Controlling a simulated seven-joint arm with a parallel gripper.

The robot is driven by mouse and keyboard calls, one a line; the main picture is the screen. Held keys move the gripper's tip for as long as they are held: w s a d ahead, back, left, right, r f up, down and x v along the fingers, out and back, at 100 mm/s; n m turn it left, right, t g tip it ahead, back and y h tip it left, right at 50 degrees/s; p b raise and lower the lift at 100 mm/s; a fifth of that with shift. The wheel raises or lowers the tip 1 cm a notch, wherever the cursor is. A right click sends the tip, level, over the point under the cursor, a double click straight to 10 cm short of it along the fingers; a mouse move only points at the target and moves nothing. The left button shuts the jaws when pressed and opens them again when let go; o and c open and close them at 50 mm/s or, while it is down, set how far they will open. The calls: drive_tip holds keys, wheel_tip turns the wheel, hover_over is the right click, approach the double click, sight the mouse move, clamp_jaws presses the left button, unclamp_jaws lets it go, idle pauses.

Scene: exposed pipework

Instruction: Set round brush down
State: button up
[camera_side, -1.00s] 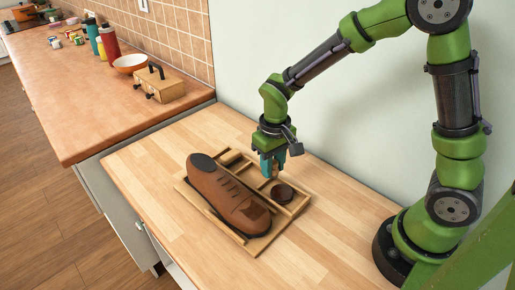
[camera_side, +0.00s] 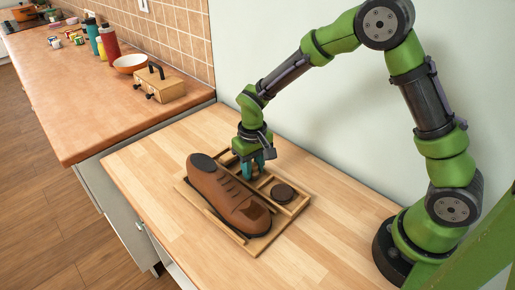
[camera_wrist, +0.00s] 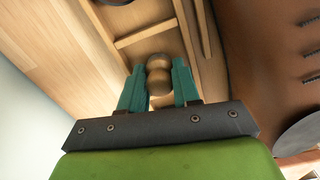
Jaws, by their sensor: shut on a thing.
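My gripper (camera_side: 253,168) is low over the wooden tray (camera_side: 297,207), above the row of compartments behind the brown shoe (camera_side: 228,195). In the wrist view my gripper (camera_wrist: 159,85) has its teal fingers closed on the round brush (camera_wrist: 158,72), which shows as a knobbed wooden handle between them. The lower end of the brush is hidden, so I cannot tell whether it touches the tray. The tray's dividers (camera_wrist: 146,34) show beyond the fingers. The shoe (camera_wrist: 270,75) fills the right of the wrist view.
A dark round tin or lid (camera_side: 283,193) sits in the tray's near-right compartment. The wooden worktop (camera_side: 160,165) is clear around the tray. A wooden box with a black handle (camera_side: 158,83), an orange bowl (camera_side: 130,63) and bottles stand on the far counter.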

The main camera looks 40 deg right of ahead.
sight(254, 164)
drive_tip(key=shift+f, duration=0.15)
drive_tip(key=o, duration=0.6)
drive_tip(key=shift+o, duration=0.2)
wheel_tip(254, 164, up, 12)
drive_tip(key=r, duration=0.1)
drive_tip(key=s+d+r+t, duration=0.1)
drive_tip(key=s+r+t, duration=0.1)
drive_tip(key=s, duration=0.4)
drive_tip(key=s+d+r+m+t+y, duration=0.1)
drive_tip(key=s+d+r+t, duration=0.1)
drive_tip(key=s+r, duration=0.2)
drive_tip(key=s+d+r+m+t+y, duration=0.1)
drive_tip(key=s+r+t, duration=0.2)
drive_tip(key=s, duration=0.5)
drive_tip(key=shift+s+d+r, duration=0.15)
drive_tip(key=shift+d+r, duration=0.1)
drive_tip(key=shift+r, duration=0.05)
